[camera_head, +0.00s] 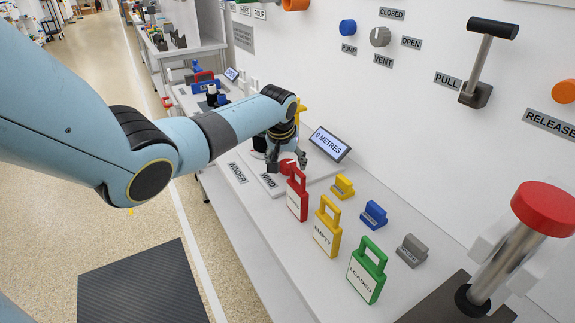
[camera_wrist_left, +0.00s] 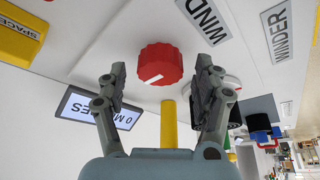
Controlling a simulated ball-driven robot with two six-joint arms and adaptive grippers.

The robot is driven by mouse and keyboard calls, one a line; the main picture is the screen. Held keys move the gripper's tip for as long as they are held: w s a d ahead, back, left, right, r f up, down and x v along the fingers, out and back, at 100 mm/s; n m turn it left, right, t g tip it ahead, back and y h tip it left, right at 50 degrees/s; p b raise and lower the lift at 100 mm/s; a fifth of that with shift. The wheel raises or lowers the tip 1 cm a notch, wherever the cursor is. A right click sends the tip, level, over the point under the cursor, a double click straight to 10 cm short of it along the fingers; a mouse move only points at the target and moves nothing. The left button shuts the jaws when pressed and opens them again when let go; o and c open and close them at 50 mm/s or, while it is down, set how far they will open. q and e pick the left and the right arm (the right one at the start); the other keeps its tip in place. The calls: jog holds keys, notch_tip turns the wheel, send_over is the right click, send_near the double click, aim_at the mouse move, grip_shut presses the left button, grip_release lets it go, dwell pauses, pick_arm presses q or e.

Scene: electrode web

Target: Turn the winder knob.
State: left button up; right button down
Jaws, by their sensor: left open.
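The winder knob (camera_head: 289,166) is red and sits on the pale panel beside the WIND label (camera_head: 268,181). In the left wrist view the knob (camera_wrist_left: 160,63) has a ribbed edge and a white pointer line on its face. My left gripper (camera_head: 286,161) is over the knob in the head view, partly hiding it. In the wrist view the open fingers of this gripper (camera_wrist_left: 162,78) stand on either side of the knob, with gaps showing. I cannot tell how deep the fingertips reach around it. My right gripper is not in view.
A display reading 0 METRES (camera_head: 329,144) stands close behind the knob. A yellow post (camera_wrist_left: 169,124) shows between the fingers. Red (camera_head: 297,195), yellow (camera_head: 327,226) and green (camera_head: 367,270) tags stand along the bench front. A lever with a red cap (camera_head: 545,208) stands at right.

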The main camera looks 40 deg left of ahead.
pick_arm(q)
jog(key=shift+w+f, duration=0.1)
jog(key=shift+f, duration=0.25)
jog(key=shift+c, duration=1.8)
jog(key=c, duration=0.8)
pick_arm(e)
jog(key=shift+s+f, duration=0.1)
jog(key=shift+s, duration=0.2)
pick_arm(q)
jog(key=shift+a+r+m, duration=0.1)
jog(key=shift+m, duration=0.3)
